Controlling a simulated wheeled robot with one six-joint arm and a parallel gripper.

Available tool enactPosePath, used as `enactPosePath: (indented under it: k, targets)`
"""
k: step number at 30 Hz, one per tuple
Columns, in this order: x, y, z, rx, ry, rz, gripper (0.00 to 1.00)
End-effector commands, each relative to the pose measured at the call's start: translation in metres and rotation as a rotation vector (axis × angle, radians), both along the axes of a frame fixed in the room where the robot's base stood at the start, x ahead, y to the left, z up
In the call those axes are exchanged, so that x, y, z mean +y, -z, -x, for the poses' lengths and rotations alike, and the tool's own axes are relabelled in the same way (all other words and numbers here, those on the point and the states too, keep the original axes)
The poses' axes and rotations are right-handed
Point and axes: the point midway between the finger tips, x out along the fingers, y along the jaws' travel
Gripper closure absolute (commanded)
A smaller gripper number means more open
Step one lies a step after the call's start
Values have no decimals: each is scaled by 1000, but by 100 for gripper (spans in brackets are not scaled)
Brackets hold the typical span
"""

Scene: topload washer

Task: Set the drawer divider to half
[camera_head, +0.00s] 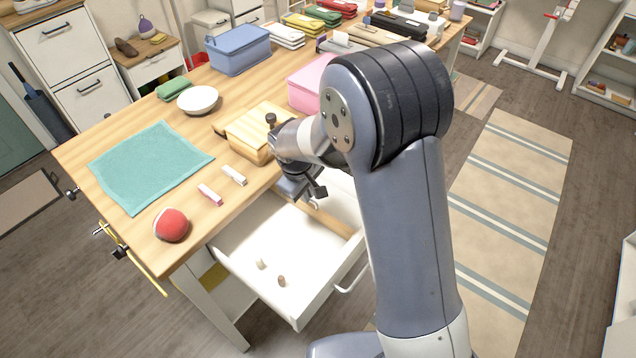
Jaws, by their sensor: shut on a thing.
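The white drawer (245,268) stands open below the edge of the wooden table. A light wooden drawer divider (334,223) spans it crosswise, toward the back of the drawer near the table edge. My gripper (314,198) reaches down into the drawer at the divider and is shut on it. My wrist and arm hide part of the divider and of the drawer's back right area. Two small objects, one pale (260,264) and one brown (281,281), lie on the drawer floor in front of the divider.
On the tabletop (120,130) are a teal cloth (150,165), a red ball (171,224), a white bowl (198,99), a wooden box (250,130), a blue box (238,48) and a pink box (308,85). The front part of the drawer is mostly clear.

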Motion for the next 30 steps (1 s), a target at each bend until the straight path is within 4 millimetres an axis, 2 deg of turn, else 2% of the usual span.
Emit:
enactPosePath:
  k: [3,9,14,23,24,30]
  targets:
    - [23,2,28,-2,-10,-1,100]
    - [48,1,61,-1,-5,-2,100]
    - [55,0,70,-1,0,-2,100]
    - [55,-1,70,-1,1,-1,100]
    - [55,-1,70,-1,1,-1,90]
    - [54,0,70,-1,1,-1,74]
